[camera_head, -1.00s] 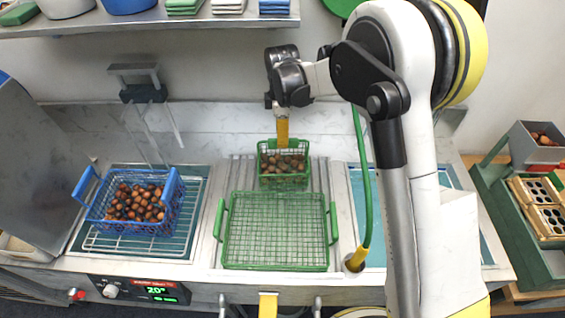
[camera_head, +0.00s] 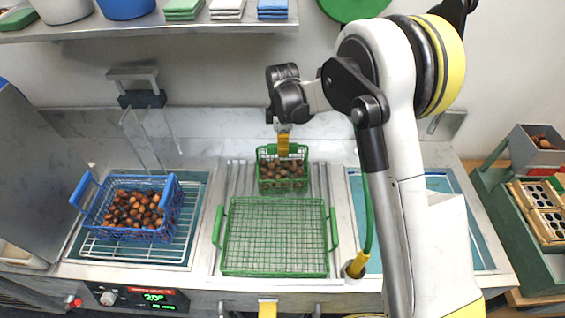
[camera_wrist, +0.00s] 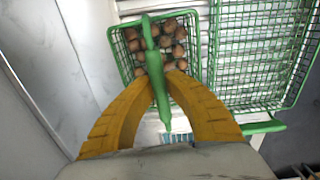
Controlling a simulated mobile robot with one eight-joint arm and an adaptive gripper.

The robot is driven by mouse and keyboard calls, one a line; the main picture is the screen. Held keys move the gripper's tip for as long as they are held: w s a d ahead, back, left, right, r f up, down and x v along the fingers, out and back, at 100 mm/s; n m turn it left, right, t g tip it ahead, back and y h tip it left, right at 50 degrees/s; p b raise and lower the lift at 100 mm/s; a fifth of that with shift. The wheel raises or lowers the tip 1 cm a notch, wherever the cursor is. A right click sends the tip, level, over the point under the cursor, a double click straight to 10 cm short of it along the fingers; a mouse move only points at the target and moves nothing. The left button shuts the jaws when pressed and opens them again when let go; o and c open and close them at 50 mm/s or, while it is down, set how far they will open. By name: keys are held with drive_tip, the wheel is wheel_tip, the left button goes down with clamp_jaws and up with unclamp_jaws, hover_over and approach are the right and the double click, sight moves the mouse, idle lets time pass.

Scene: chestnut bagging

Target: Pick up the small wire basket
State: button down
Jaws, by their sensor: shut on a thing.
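The small wire basket (camera_head: 283,186) is green and holds several chestnuts. It is on the ribbed middle drainer, behind the large flat green wire basket (camera_head: 275,262). My gripper (camera_head: 283,152) is at its back edge, pointing down. In the wrist view my yellow fingers (camera_wrist: 160,85) are shut on the small basket's green handle (camera_wrist: 149,35), which runs between the fingertips. The chestnuts (camera_wrist: 170,48) show in the small basket beyond the fingers. Whether the basket's bottom touches the drainer I cannot tell.
A blue wire basket (camera_head: 96,228) full of chestnuts stands on a rack at the left. A green hose (camera_head: 368,220) hangs at the right beside my arm. The back wall is close behind my gripper. A shelf (camera_head: 130,29) with pots and folded cloths is above.

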drive_tip(key=shift+r, duration=0.15)
drive_tip(key=shift+r+p, duration=0.35)
drive_tip(key=shift+r, duration=1.6)
drive_tip(key=d+r+p, duration=0.1)
drive_tip(key=d+r, duration=0.5)
drive_tip(key=d, duration=0.5)
drive_tip(key=shift+w+d+r, duration=0.25)
drive_tip(key=shift+d+r, duration=0.1)
drive_tip(key=shift+r, duration=0.05)
